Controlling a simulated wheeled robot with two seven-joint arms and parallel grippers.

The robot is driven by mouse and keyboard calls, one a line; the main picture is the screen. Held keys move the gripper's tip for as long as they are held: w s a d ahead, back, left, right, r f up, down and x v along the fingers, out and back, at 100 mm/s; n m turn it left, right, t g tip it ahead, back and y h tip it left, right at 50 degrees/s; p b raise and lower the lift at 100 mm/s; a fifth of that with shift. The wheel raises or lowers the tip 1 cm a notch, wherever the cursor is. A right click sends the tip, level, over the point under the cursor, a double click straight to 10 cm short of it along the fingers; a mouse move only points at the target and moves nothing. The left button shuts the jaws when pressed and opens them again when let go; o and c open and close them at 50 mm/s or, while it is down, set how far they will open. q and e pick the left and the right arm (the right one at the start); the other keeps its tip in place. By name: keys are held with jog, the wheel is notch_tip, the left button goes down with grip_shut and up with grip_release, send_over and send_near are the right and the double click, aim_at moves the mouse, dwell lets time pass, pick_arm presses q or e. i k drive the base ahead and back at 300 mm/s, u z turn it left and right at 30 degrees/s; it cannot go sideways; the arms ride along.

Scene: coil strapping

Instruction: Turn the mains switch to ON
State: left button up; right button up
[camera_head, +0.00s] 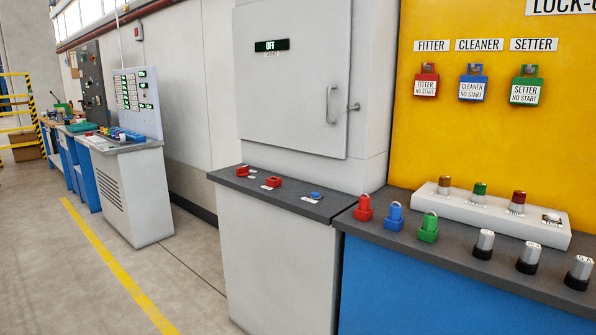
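A grey cabinet (292,115) stands in the middle with its door shut. A dark display (271,45) on the door reads OFF in green, with a small label under it too small to read. On the dark ledge (222,176) below the door sit a red control (242,171), a second red control (273,181) and a blue button (315,195). Their labels are too small to read, so I cannot tell which is the mains switch. Neither of my grippers shows in the head view.
A yellow lock-out board (484,136) hangs at right with red, blue and green tagged padlocks. Loose padlocks (396,217), a lamp panel (470,204) and grey knobs (528,257) stand on the blue bench. A white console (135,190) is at left. The floor (170,270) is clear.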

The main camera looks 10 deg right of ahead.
aim_at(243, 170)
jog(key=u, duration=0.7)
jog(key=i, duration=3)
jog(key=z, duration=0.8)
jog(key=i, duration=0.25)
jog(key=z, duration=0.45)
